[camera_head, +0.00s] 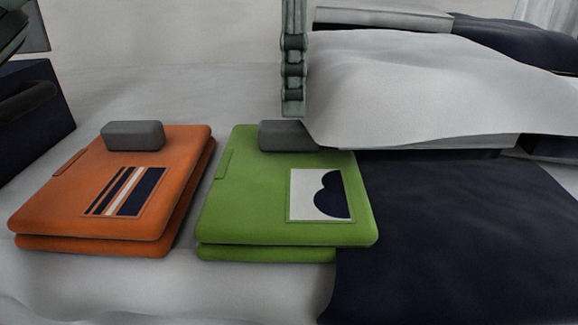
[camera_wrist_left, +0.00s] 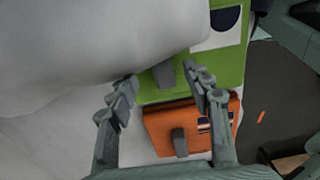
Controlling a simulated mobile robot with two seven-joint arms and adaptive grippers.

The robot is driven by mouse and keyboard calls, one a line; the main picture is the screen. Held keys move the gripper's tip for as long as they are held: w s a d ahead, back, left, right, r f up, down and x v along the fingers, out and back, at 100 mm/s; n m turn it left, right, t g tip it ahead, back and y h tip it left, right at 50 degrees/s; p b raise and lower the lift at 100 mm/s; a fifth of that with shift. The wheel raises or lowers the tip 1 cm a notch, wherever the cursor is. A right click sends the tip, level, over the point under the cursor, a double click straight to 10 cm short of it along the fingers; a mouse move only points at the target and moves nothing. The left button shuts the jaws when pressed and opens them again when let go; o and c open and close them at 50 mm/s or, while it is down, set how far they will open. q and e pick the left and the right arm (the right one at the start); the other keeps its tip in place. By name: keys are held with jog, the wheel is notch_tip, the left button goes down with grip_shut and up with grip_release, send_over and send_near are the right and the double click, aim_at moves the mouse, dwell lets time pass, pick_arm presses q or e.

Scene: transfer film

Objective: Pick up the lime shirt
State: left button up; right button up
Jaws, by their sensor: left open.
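The lime shirt (camera_head: 262,205) lies folded flat on the white bed, with a white and navy patch and a grey block (camera_head: 287,136) at its far end. My left gripper (camera_head: 293,108) hangs down over that far end, close to the grey block; I cannot tell if it touches. In the left wrist view my left gripper (camera_wrist_left: 166,82) is open, its fingers spread to either side of the grey block (camera_wrist_left: 163,73) on the lime shirt (camera_wrist_left: 232,66). My right gripper is not in view.
A folded orange shirt (camera_head: 115,200) with its own grey block (camera_head: 133,135) lies left of the lime shirt. A white pillow-like hump (camera_head: 430,90) overhangs the back right. A dark navy cloth (camera_head: 460,230) lies at the right, against the lime shirt.

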aim_at(289, 123)
pick_arm(q)
jog(key=shift+f, duration=0.3)
jog(key=shift+a+f, duration=0.1)
jog(key=shift+f, duration=0.25)
jog(key=f, duration=0.4)
jog(key=shift+s+a+f, duration=0.1)
jog(key=shift+s+a, duration=0.05)
jog(key=shift+a, duration=0.05)
jog(key=shift+f, duration=0.1)
jog(key=c, duration=0.7)
grip_shut()
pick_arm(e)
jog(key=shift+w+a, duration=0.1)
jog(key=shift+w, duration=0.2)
